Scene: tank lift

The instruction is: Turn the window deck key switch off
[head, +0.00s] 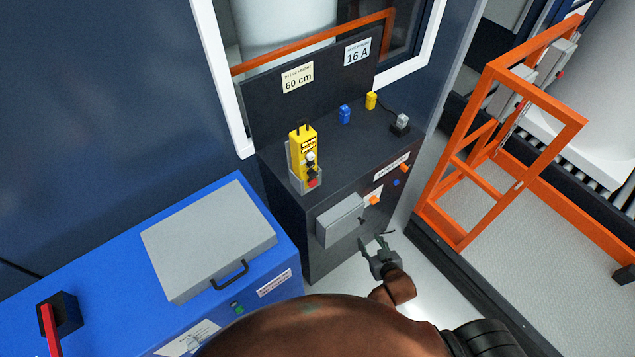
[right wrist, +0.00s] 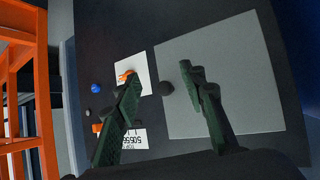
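The window deck (head: 290,170) is a dark console below the window. Its front face carries an orange switch handle (head: 375,200) on a white plate, with a small dark key-like part (head: 362,219) below it. I cannot tell for sure which is the key switch. My right gripper (head: 376,243) is open and empty in front of this face, apparently apart from it. My left gripper is not in view.
A grey box (head: 340,220) sticks out beside the switches. A second orange knob (head: 404,167) and a blue button (head: 396,182) are to the right. A yellow pendant (head: 303,150) stands on top. A blue cabinet (head: 90,290) is left; an orange gate (head: 480,140) is right.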

